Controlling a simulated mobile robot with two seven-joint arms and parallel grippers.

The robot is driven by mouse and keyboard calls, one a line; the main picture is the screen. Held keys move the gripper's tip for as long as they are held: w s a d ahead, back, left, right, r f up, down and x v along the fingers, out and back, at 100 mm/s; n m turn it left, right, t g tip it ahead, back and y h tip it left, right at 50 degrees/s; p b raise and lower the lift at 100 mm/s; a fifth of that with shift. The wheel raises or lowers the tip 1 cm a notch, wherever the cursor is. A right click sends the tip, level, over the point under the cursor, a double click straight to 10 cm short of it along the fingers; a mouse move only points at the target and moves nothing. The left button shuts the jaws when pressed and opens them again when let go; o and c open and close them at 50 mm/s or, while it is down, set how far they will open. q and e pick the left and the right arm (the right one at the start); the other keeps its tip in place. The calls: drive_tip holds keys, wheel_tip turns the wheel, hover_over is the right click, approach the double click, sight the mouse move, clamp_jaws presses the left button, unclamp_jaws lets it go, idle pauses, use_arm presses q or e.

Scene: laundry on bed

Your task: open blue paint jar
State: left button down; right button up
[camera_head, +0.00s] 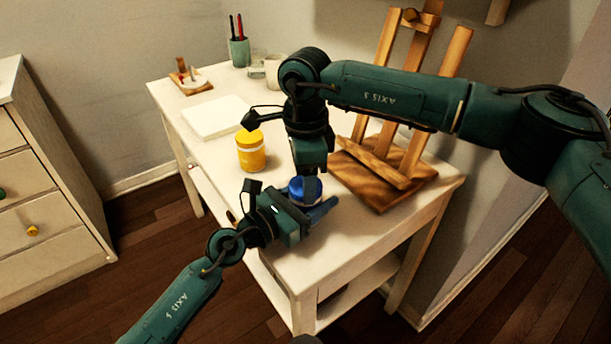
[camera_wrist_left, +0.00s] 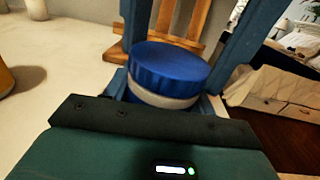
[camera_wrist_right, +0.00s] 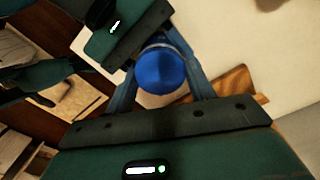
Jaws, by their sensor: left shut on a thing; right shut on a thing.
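The blue paint jar (camera_head: 297,187) stands upright near the table's front edge. In the left wrist view its ribbed blue lid (camera_wrist_left: 168,66) sits above a pale band (camera_wrist_left: 158,97); the lower body is mostly hidden by my gripper. My left gripper (camera_head: 314,211) comes in low from the side and is shut on the jar. My right gripper (camera_head: 308,182) points down from above and is shut on the lid, whose round top (camera_wrist_right: 160,71) shows between its fingers in the right wrist view. I see no clear gap between lid and jar.
A yellow paint jar (camera_head: 251,158) stands to the left behind the blue one. A wooden easel (camera_head: 390,160) is close on the right. A white pad (camera_head: 214,117), a pen cup (camera_head: 239,51) and a small wooden board (camera_head: 191,87) lie farther back on the white table (camera_head: 283,238).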

drive_tip(key=n, duration=0.6)
drive_tip(key=shift+n, duration=0.4)
drive_tip(key=n, duration=0.5)
drive_tip(key=shift+n, duration=0.4)
drive_tip(key=shift+r, duration=0.2)
drive_tip(key=shift+r, duration=0.95)
drive_tip(key=shift+r, duration=2.05)
use_arm(q)
drive_tip(key=shift+c, duration=2.1)
unclamp_jaws()
